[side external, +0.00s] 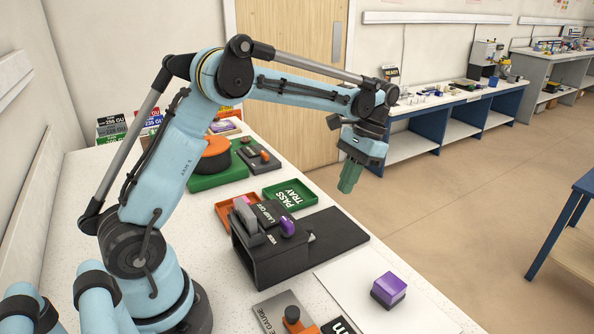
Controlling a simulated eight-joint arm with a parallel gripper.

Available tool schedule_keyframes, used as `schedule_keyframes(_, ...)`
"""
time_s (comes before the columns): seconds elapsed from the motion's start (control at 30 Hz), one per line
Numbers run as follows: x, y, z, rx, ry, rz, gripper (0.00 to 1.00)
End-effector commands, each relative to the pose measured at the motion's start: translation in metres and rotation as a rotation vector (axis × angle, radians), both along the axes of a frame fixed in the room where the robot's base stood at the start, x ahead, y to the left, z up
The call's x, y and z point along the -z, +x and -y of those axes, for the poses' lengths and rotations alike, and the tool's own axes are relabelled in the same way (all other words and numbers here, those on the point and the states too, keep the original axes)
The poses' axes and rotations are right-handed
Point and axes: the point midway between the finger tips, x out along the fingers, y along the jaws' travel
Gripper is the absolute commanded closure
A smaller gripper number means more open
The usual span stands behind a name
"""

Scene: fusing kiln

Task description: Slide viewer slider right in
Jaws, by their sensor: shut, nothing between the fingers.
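The viewer (272,262) is a dark box on the white bench, with labels on top that read "LAMP OFF" and "VIEW". A purple piece (287,227) stands on its top near the right side, and a grey block stands on its left part. A flat dark plate (343,240) reaches out from its right side. I cannot tell which of these parts is the slider. My gripper (347,188) has green fingers, points down and is shut and empty. It hangs in the air above and to the right of the viewer, apart from it.
A purple block (388,290) lies on a white sheet (365,308) at the front. A green "PASS TRAY" (302,199) and an orange tray (223,213) sit behind the viewer. A grey gauge plate (272,307) lies in front. The bench edge runs along the right.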

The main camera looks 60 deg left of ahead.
Motion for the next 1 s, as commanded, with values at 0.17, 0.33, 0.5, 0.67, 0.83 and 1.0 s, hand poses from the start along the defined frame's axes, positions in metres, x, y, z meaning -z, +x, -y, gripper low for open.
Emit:
schedule_keyframes(0.17,0.027,-0.011,0.0,0.0,0.0,0.0,1.0)
schedule_keyframes(0.33,0.053,-0.021,0.0,0.0,0.0,0.0,1.0)
schedule_keyframes(0.5,0.059,-0.041,0.0,-0.001,-0.001,0.001,1.0)
schedule_keyframes(0.67,0.059,-0.057,0.0,-0.001,-0.001,0.002,1.0)
schedule_keyframes(0.83,0.06,-0.064,0.0,-0.001,-0.001,0.002,1.0)
schedule_keyframes(1.0,0.059,-0.065,0.0,0.0,-0.001,0.002,1.0)
